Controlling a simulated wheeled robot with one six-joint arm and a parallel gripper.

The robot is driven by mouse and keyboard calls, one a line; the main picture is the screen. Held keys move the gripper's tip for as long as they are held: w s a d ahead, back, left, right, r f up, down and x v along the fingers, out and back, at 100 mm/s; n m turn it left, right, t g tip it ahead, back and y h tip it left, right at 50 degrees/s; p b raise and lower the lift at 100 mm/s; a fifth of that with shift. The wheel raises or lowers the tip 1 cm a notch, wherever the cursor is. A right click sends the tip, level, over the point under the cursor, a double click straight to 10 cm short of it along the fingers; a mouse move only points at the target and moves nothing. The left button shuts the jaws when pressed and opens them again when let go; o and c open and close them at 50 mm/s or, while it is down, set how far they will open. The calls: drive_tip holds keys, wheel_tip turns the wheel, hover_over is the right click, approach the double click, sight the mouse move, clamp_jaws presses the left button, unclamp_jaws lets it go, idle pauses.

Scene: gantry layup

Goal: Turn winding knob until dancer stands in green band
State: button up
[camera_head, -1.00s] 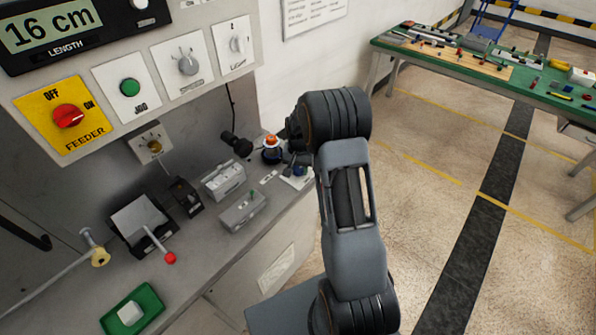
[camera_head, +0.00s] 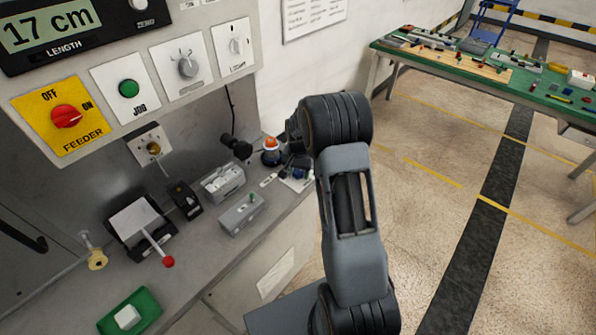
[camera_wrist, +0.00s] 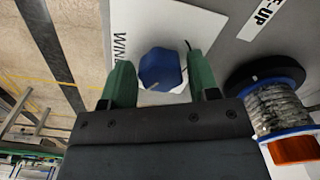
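The winding knob (camera_wrist: 160,69) is blue and faceted, with a white pointer line, on a white plate (camera_wrist: 136,22) whose partly hidden lettering starts "WIN". My gripper (camera_wrist: 162,78) has its two green fingers apart, one on each side of the knob, with a narrow gap at the right finger; whether the left finger touches cannot be told. In the head view the blue knob (camera_head: 299,173) shows small at the bench's right end, partly hidden by my arm. I cannot make out the dancer or a green band in either view.
A spool (camera_wrist: 274,103) with an orange part stands right of my gripper. A green-topped table (camera_head: 540,97) stands far right; the floor between is clear.

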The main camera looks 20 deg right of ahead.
sight(298, 171)
drive_tip(key=shift+o, duration=0.9)
wheel_tip(298, 171, up, 14)
drive_tip(key=b, duration=0.1)
drive_tip(key=shift+f, duration=0.1)
drive_tip(key=s+a+r+n+t, duration=0.2)
drive_tip(key=s+a+n, duration=0.2)
drive_tip(key=s, duration=0.7)
drive_tip(key=s+a+r+n+t, duration=0.2)
drive_tip(key=s+a+n, duration=0.2)
drive_tip(key=s, duration=0.7)
drive_tip(key=a, duration=0.2)
drive_tip(key=shift+a+r, duration=0.4)
